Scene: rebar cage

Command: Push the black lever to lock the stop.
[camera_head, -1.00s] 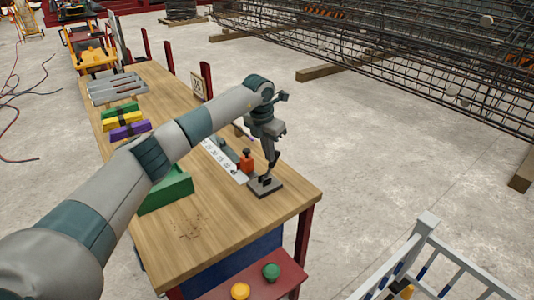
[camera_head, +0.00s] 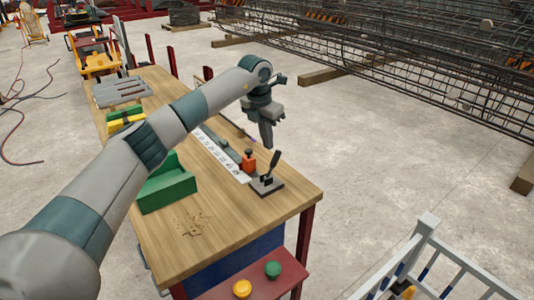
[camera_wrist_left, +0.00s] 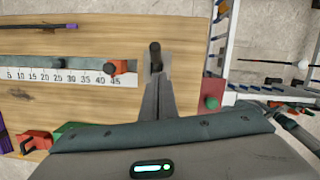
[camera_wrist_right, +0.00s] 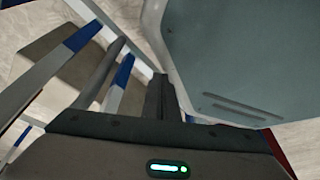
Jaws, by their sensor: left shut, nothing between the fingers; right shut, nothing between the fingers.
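In the left wrist view the lever (camera_wrist_left: 155,50) shows beyond the fingertips. The red-orange stop (camera_head: 248,160) sits beside the plate at the high end of a white scale; it also shows in the left wrist view (camera_wrist_left: 118,67). My right gripper (camera_wrist_right: 158,88) is shut and empty, away from the table.
The wooden table (camera_head: 215,220) holds a green block-shaped holder (camera_head: 166,186) left of the scale (camera_head: 222,155). A red shelf (camera_head: 215,291) with a yellow and a green button juts out in front. A white railing (camera_head: 400,258) stands at the right.

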